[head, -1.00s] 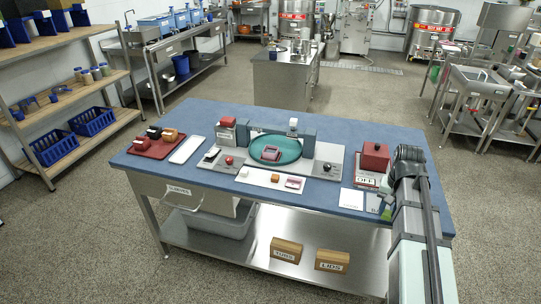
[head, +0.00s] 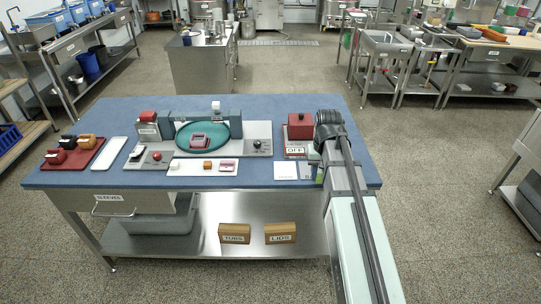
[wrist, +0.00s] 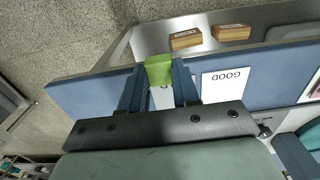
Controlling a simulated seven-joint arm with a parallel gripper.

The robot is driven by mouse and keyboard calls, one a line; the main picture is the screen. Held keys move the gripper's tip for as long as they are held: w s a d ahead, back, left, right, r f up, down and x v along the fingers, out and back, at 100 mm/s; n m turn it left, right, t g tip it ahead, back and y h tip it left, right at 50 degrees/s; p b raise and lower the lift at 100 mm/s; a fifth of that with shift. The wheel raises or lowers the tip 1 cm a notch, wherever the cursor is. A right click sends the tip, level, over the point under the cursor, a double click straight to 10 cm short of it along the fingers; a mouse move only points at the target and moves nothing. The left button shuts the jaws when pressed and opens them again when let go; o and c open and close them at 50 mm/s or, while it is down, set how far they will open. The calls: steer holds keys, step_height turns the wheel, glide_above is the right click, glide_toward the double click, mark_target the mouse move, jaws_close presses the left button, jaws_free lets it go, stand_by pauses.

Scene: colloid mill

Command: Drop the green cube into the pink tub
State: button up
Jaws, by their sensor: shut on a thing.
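The green cube (wrist: 158,70) is between the two fingers of my gripper (wrist: 160,82) in the wrist view. My gripper is shut on it. In the head view my gripper (head: 320,173) is at the right end of the blue table, beside the white cards, and only a sliver of green shows there. A small pink square tub (head: 200,142) rests on the teal disc, left of my gripper. A second pink-edged piece (head: 228,166) lies on the white strip in front of the disc. I cannot tell whether that piece is also a tub.
A red block on a base marked OFF (head: 299,126) stands just left of my arm. White cards (head: 286,171) lie near the front edge; one reads GOOD (wrist: 225,88). A red tray (head: 72,154) and a white tray (head: 111,153) are at the left. A black knob (head: 257,144) stands right of the disc.

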steer(key=w+a+r+n, duration=0.15)
steer(key=w+a, duration=0.25)
steer(key=a, duration=0.7)
steer(key=w+a+r+n, duration=0.1)
steer(key=w+a+n, duration=0.15)
steer(key=a, duration=0.85)
steer(key=w+a+r+n, duration=0.15)
steer(key=w+a, duration=0.25)
steer(key=a, duration=0.7)
steer(key=shift+w+a+r+m, duration=0.55)
steer(key=shift+w+a+m, duration=0.35)
steer(key=shift+w+a, duration=1.25)
steer(key=shift+w+a+r+m, duration=0.5)
steer(key=shift+w+a+m, duration=0.45)
steer(key=shift+w+a, duration=1.15)
steer(key=shift+w+a+r+m, duration=0.55)
steer(key=shift+w+a+m, duration=0.35)
steer(key=shift+w+a, duration=1.2)
steer(key=shift+w+d+f, duration=0.2)
steer(key=shift+w+d, duration=0.15)
steer(key=shift+f, duration=2)
steer(key=o, duration=1.6)
